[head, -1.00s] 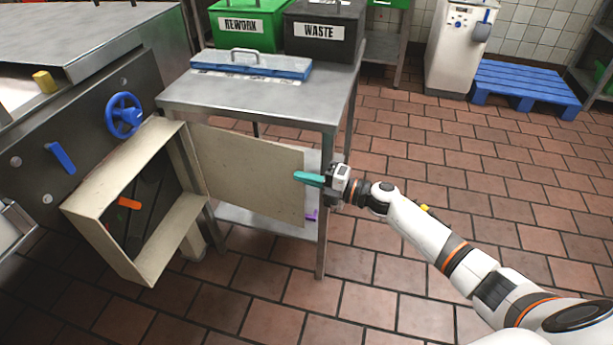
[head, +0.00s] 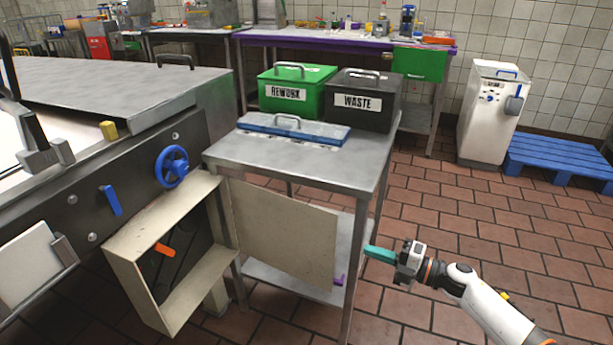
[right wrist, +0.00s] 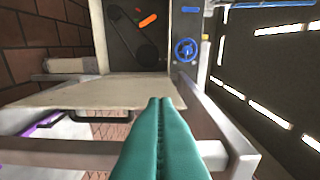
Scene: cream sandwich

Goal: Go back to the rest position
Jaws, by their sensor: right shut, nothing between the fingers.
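My right gripper (head: 380,254) is shut with nothing between its teal fingers. In the head view it is at the lower right, just right of the metal table's front leg and the open cabinet door (head: 285,236). In the right wrist view its teal fingers (right wrist: 160,135) are pressed together and point toward the door's edge (right wrist: 115,92) and the open cabinet. My left gripper is not in the head view.
The open cabinet (head: 122,262) holds an orange lever (head: 165,249). A metal table (head: 300,163) carries a blue-lidded tray (head: 293,129), a green REWORK bin (head: 290,92) and a WASTE bin (head: 358,104). A blue handwheel (head: 172,166) sits on the machine.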

